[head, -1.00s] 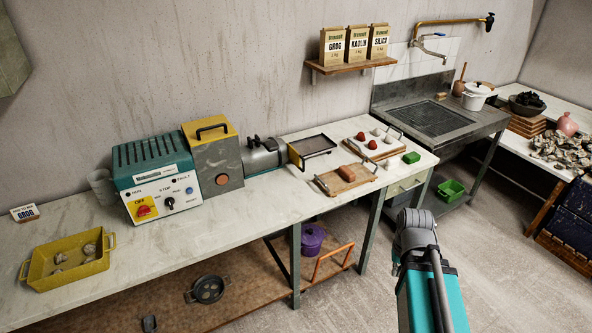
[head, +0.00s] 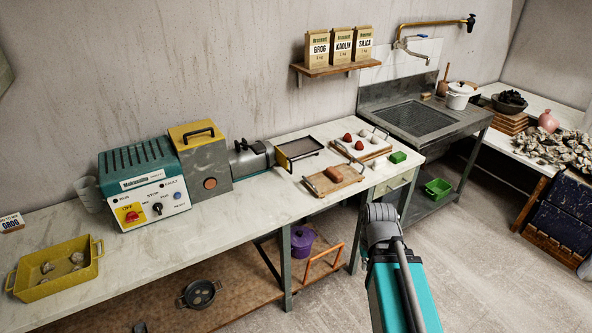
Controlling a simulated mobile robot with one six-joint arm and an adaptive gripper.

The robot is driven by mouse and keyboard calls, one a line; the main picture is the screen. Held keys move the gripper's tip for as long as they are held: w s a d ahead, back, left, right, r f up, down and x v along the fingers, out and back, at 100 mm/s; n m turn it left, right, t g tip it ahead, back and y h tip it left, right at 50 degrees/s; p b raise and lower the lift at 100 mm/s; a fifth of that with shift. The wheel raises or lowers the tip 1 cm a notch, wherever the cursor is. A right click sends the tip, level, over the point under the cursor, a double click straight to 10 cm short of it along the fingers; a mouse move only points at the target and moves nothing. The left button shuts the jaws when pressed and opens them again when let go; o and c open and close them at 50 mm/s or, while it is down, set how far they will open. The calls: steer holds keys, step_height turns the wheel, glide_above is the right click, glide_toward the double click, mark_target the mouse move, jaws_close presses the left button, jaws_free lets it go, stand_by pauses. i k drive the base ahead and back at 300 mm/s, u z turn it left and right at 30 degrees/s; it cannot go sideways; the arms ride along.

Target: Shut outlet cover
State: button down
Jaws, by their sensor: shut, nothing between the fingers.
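A clay machine stands on the long bench. It has a teal and white control box (head: 146,185), a grey block with a yellow top (head: 206,160) and a grey barrel (head: 250,158) at its right end. At the barrel's right end is a flat dark piece with a yellow side (head: 301,147). It sticks out to the right, level and tray-like. I cannot tell whether this is the outlet cover, and the outlet mouth does not show clearly. My arm rises at the lower right, in front of the bench. My gripper does not show.
Right of the machine lie a wooden board with a brown block (head: 335,178), a tray with red and white lumps (head: 362,146) and a green block (head: 397,157). A yellow tray (head: 54,270) is at the left. A sink (head: 420,118) stands beyond.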

mark_target(282, 159)
steer(key=u, duration=0.05)
steer(key=i, duration=1)
steer(key=z, duration=0.05)
